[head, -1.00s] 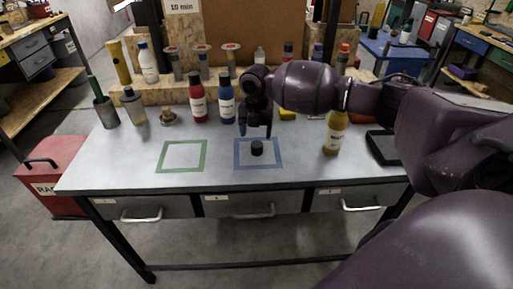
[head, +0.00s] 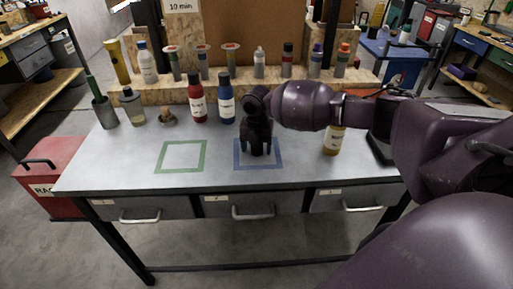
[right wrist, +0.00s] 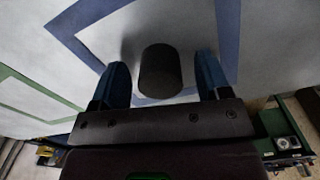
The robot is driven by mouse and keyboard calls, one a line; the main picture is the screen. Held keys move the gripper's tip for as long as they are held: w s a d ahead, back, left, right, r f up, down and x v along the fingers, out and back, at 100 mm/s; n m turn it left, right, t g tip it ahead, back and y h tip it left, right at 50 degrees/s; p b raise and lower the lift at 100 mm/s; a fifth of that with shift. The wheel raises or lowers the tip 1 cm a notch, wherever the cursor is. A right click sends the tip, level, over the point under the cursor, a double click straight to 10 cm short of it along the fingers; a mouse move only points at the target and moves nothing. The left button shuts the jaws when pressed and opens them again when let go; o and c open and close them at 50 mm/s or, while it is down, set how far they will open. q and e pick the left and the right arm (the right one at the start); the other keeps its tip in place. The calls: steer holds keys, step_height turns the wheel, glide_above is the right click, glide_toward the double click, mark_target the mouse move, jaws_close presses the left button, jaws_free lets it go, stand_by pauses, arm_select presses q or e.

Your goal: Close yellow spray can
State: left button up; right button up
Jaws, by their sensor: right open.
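The yellow spray can (head: 333,141) stands upright on the right part of the workbench. Its top is hidden behind my right arm, so I cannot tell what is on it. A black cap (right wrist: 160,72) stands inside the blue square outline; the gripper mostly hides it in the head view. My right gripper (head: 257,150) is low over the blue square, pointing down. In the right wrist view its two blue-padded fingers are open, one on each side of the cap, with gaps visible. My left gripper is not in view.
A green square outline (head: 181,156) lies empty to the left. A red bottle (head: 197,104) and a blue bottle (head: 227,104) stand behind the gripper. A wooden shelf (head: 180,90) with several bottles runs along the back. The bench's front strip is clear.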

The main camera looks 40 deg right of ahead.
steer(key=shift+c, duration=0.9)
steer(key=c, duration=0.8)
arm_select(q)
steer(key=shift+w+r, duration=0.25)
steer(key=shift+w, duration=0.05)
arm_select(e)
steer(key=shift+r, duration=0.2)
arm_select(q)
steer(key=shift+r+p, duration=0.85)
steer(key=shift+p, duration=0.15)
arm_select(e)
step_height(320, 180, up, 20)
steer(key=shift+f, duration=0.15)
